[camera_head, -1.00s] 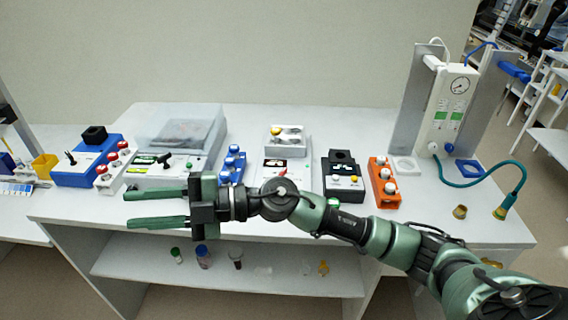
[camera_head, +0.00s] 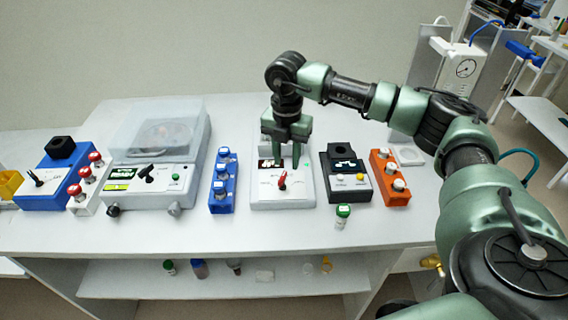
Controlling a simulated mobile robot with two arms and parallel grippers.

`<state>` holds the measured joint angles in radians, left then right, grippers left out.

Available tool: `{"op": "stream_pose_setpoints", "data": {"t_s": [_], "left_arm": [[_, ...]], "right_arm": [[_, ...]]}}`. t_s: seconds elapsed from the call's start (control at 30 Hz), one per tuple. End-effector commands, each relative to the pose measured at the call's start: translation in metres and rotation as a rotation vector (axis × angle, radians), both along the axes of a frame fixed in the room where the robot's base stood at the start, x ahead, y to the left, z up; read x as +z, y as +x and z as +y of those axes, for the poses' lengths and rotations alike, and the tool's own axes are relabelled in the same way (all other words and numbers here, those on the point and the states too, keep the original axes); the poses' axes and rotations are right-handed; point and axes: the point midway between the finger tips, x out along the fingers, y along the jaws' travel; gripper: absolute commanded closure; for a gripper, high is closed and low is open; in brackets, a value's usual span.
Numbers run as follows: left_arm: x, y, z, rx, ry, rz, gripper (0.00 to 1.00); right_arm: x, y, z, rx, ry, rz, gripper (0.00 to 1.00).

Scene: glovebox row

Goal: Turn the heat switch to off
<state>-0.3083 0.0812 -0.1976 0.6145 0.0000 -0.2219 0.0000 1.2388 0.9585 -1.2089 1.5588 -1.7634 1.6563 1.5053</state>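A white device (camera_head: 262,200) stands mid-table with a small dark display and a red pointer knob (camera_head: 282,181) on its sloped front. The knob looks like the heat switch, but its markings are too small to read. The knob's tip points up and slightly right. My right gripper (camera_head: 286,162) points down over this device, just above and behind the red knob. Its two fingers are apart with nothing seen between them. It hides the device's top and part of the display. My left gripper is out of view.
A blue vial rack (camera_head: 222,190) stands left of the device, and a black instrument (camera_head: 346,178) and an orange rack (camera_head: 388,180) stand right. A green-capped vial (camera_head: 342,217) stands in front. A lidded centrifuge (camera_head: 150,178) is further left. The front table strip is mostly clear.

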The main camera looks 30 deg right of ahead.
Motion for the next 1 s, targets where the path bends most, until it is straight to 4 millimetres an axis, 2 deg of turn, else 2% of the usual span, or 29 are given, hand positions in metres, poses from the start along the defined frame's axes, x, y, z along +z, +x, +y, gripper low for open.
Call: {"op": "stream_pose_setpoints", "data": {"t_s": [0.07,0.17,0.27,0.43,0.57,0.6,0.7,1.0], "left_arm": [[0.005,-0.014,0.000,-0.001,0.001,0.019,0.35],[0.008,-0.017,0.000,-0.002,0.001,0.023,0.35],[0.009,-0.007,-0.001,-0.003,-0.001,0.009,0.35],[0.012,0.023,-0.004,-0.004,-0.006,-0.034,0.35],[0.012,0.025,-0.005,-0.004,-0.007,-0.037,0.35],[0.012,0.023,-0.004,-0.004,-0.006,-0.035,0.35],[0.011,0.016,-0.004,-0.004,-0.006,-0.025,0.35],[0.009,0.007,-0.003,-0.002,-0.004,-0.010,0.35]], "right_arm": [[-0.012,-0.001,0.001,0.002,0.001,0.004,0.67],[-0.025,0.000,0.001,0.002,0.002,0.003,0.67],[-0.034,0.000,0.001,0.002,0.002,0.001,0.67],[-0.039,0.000,0.001,0.003,0.003,0.000,0.67],[-0.039,0.000,0.001,0.003,0.003,0.000,0.67],[-0.039,0.000,0.001,0.003,0.003,0.000,0.70],[-0.039,0.000,0.001,0.003,0.003,0.000,0.98],[-0.039,0.000,0.002,0.012,0.003,0.000,1.00]]}}
